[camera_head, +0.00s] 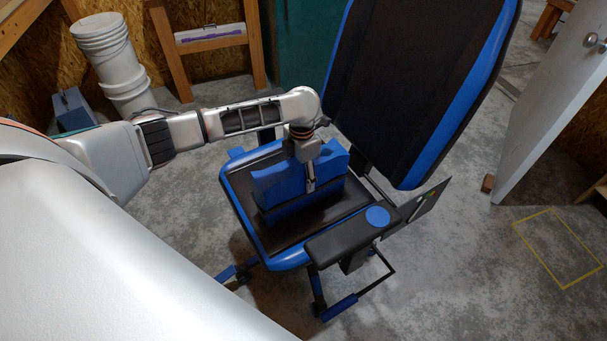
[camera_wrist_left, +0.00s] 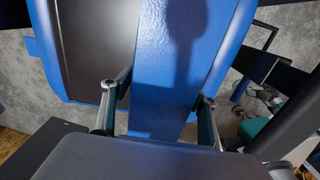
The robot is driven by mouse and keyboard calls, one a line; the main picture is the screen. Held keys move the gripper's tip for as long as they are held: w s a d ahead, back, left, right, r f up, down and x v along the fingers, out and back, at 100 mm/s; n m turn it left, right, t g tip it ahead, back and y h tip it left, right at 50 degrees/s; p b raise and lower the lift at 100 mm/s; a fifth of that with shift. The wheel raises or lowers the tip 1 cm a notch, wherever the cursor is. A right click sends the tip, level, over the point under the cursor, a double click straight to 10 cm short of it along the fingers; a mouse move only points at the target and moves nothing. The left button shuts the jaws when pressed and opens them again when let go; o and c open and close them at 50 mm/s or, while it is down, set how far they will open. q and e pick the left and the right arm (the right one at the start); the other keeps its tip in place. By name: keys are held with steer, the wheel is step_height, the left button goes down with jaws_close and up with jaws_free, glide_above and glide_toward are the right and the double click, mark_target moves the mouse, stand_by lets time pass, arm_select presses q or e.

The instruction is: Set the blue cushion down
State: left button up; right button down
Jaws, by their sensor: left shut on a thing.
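The blue cushion (camera_head: 278,184) is upright over the black seat of a blue-trimmed chair (camera_head: 236,190). My left gripper (camera_head: 311,182) reaches down from above and is shut on the cushion's upper part. In the left wrist view the cushion (camera_wrist_left: 170,65) fills the space between the two fingers of the left gripper (camera_wrist_left: 160,112). I cannot tell whether its lower edge touches the seat. My right gripper is not in view.
The chair's tall black and blue backrest (camera_head: 410,85) rises behind the seat. A black armrest (camera_head: 340,241) with a blue disc (camera_head: 377,217) is at the near right. White buckets (camera_head: 112,60), a blue box (camera_head: 75,108) and an open white door (camera_head: 555,110) stand farther off.

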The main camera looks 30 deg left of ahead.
arm_select(q)
steer(key=o, duration=1.5)
step_height(320, 180, up, 11)
steer(key=p, duration=0.3)
steer(key=shift+w, duration=0.1)
steer(key=shift+r+p, duration=0.35)
steer(key=shift+r, duration=0.3)
